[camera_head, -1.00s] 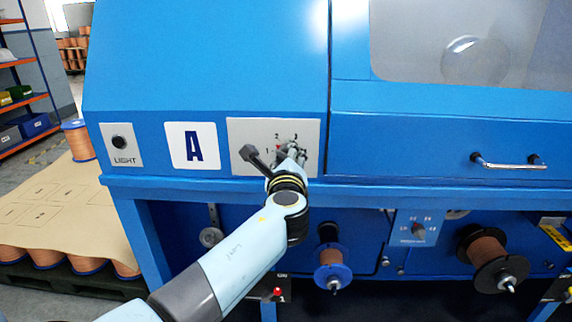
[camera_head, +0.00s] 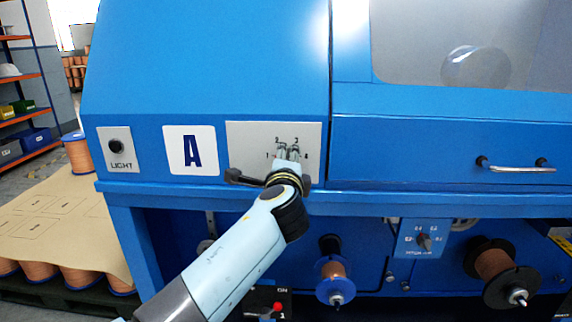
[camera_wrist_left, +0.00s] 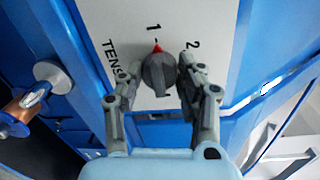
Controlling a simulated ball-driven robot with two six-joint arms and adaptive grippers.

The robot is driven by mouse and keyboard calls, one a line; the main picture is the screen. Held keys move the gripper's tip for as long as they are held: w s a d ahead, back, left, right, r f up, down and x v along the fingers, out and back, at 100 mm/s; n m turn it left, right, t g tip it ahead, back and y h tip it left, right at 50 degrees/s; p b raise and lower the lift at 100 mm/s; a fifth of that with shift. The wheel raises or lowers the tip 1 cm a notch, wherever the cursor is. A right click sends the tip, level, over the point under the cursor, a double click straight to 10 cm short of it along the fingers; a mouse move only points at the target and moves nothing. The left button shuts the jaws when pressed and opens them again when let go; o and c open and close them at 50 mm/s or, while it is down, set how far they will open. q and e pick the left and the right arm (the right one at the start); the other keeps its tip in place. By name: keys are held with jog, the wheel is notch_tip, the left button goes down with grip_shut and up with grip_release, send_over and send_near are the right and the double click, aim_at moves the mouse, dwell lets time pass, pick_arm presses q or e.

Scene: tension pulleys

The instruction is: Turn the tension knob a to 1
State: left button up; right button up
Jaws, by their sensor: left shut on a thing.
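The tension knob (camera_wrist_left: 158,72) is grey with a red pointer mark, on a light panel (camera_head: 240,140) beside the big "A" label (camera_head: 190,150). In the left wrist view the red mark points at, or very nearly at, the number 1; the number 2 is to its right. My left gripper (camera_head: 288,153) is at the panel, its fingers on both sides of the knob. In the left wrist view this gripper (camera_wrist_left: 160,75) is shut on the knob. In the head view the gripper hides the knob. My right gripper is not in view.
A LIGHT switch (camera_head: 117,146) is left of the label. A blue ledge (camera_head: 400,195) runs under the panel. Below it are wire spools (camera_head: 334,270), a second knob plate (camera_head: 421,238) and a red button (camera_head: 277,306). A drawer handle (camera_head: 512,165) sticks out at right.

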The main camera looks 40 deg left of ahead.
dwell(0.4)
pick_arm(q)
jog(key=o, duration=1.2)
jog(key=shift+c, duration=0.2)
jog(key=v, duration=0.7)
jog(key=shift+s, duration=0.3)
jog(key=shift+d+f, duration=0.1)
jog(key=s+f+g+h, duration=0.2)
jog(key=s+f, duration=0.3)
jog(key=f, duration=0.6)
jog(key=s+f+g+h, duration=0.15)
jog(key=s+f, duration=0.35)
jog(key=f, duration=0.7)
jog(key=s+f+g+h, duration=0.25)
jog(key=s+f, duration=0.35)
jog(key=f, duration=0.5)
jog(key=s+f+n+g+h, duration=0.1)
jog(key=s+f+n, duration=0.3)
jog(key=s, duration=0.7)
jog(key=s+f+n+g+h, duration=0.1)
jog(key=s+f+n+g, duration=0.3)
jog(key=s+f, duration=0.4)
jog(key=s+d+f+n+g, duration=0.1)
jog(key=s+f+n, duration=0.4)
jog(key=s, duration=0.9)
jog(key=shift+s+f+g+h, duration=0.4)
jog(key=shift+f+g, duration=0.3)
jog(key=shift+f, duration=0.15)
